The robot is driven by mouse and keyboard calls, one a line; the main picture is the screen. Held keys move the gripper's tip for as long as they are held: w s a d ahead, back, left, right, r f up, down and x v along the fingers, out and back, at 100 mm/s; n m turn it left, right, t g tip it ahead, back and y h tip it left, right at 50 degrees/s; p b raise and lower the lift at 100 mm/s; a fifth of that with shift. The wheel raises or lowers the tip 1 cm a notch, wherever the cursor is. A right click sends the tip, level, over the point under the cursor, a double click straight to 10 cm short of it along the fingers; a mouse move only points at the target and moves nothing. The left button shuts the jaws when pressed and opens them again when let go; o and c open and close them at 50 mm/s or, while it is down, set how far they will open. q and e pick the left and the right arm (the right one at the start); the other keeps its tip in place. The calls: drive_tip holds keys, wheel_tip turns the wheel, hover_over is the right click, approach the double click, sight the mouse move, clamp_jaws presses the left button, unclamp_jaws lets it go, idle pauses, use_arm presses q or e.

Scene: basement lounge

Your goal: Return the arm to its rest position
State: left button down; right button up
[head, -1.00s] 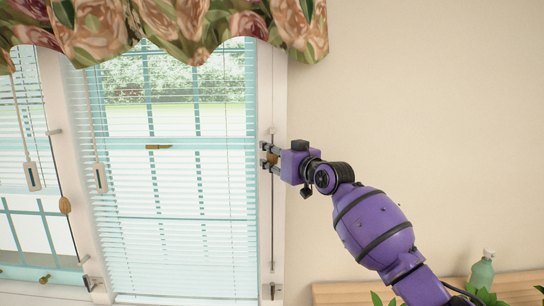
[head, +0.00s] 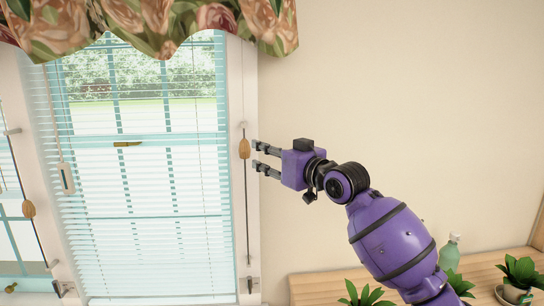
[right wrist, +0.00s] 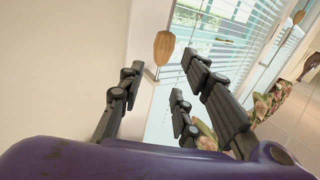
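My right arm is purple and comes in from the lower right of the head view. My left gripper is not in view.
A window with lowered blinds (head: 140,190) fills the left, under a floral valance (head: 150,25). Another wooden knob (head: 28,209) hangs farther left. A wooden shelf (head: 480,265) at the lower right holds potted plants (head: 520,272) and a green bottle (head: 451,252). The wall above is bare.

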drive_tip(key=shift+v, duration=0.85)
drive_tip(key=s+d+f+m+h, duration=0.15)
drive_tip(key=s+f, duration=0.45)
drive_tip(key=f, duration=0.6)
drive_tip(key=s+d+f+h+p, duration=0.1)
drive_tip(key=s+d+f+h, duration=0.3)
drive_tip(key=f, duration=0.9)
drive_tip(key=s+d+f+m, duration=0.1)
drive_tip(key=s+f, duration=0.6)
drive_tip(key=f, duration=0.5)
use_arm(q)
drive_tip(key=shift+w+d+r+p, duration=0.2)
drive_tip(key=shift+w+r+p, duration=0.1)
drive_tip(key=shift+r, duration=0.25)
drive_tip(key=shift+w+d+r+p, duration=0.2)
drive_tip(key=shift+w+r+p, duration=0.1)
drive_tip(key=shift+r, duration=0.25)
use_arm(e)
drive_tip(key=s+d+f+m+g+h, duration=0.1)
drive_tip(key=s+d+f+g, duration=0.1)
drive_tip(key=s+f, duration=0.5)
drive_tip(key=s+d+f+m+g+h, duration=0.1)
drive_tip(key=s+f, duration=0.7)
drive_tip(key=s, duration=0.9)
drive_tip(key=s+d+f+m+g+h, duration=0.2)
drive_tip(key=s+f, duration=0.6)
drive_tip(key=s, duration=0.5)
drive_tip(key=shift+d+g, duration=0.6)
drive_tip(key=shift+g, duration=0.1)
